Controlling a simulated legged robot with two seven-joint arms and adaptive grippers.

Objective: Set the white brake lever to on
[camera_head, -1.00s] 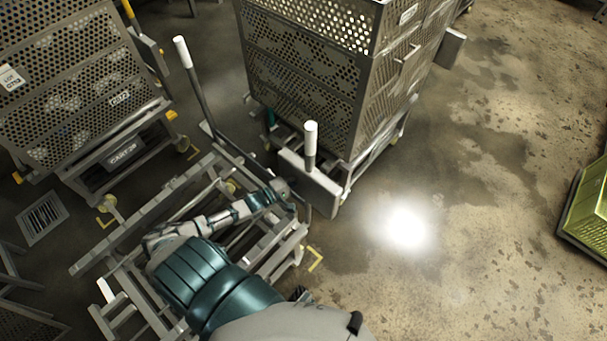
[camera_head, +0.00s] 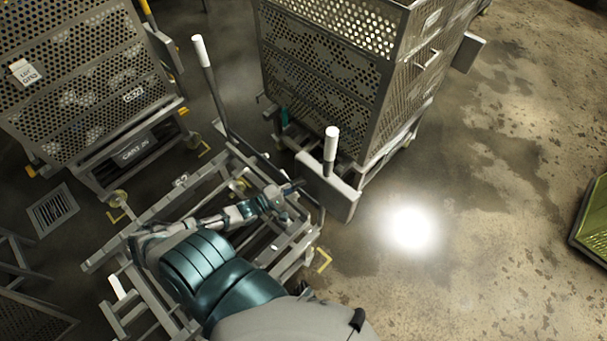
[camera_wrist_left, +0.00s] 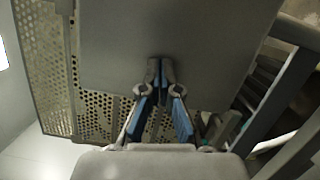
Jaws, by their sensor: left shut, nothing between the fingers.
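Two levers with white grips stand upright in the head view. One short white-gripped lever (camera_head: 331,143) rises behind a grey plate (camera_head: 333,187) at the cart's lower corner. A longer white-tipped lever (camera_head: 204,65) stands farther left; I cannot tell which is the brake. My left gripper (camera_head: 293,188) is low, beside the plate's left end, below the short grip. In the left wrist view my left gripper (camera_wrist_left: 160,68) is shut and empty, its tips in front of a broad grey plate (camera_wrist_left: 180,30); contact is unclear. Neither grip is visible there. My right gripper is out of view.
A large perforated basket cart (camera_head: 322,75) stands behind the plate. Another perforated cart (camera_head: 85,60) is at the left. A low metal frame (camera_head: 130,250) lies under my left arm. A green crate (camera_head: 592,225) sits at the right edge. Open floor (camera_head: 480,220) lies to the right.

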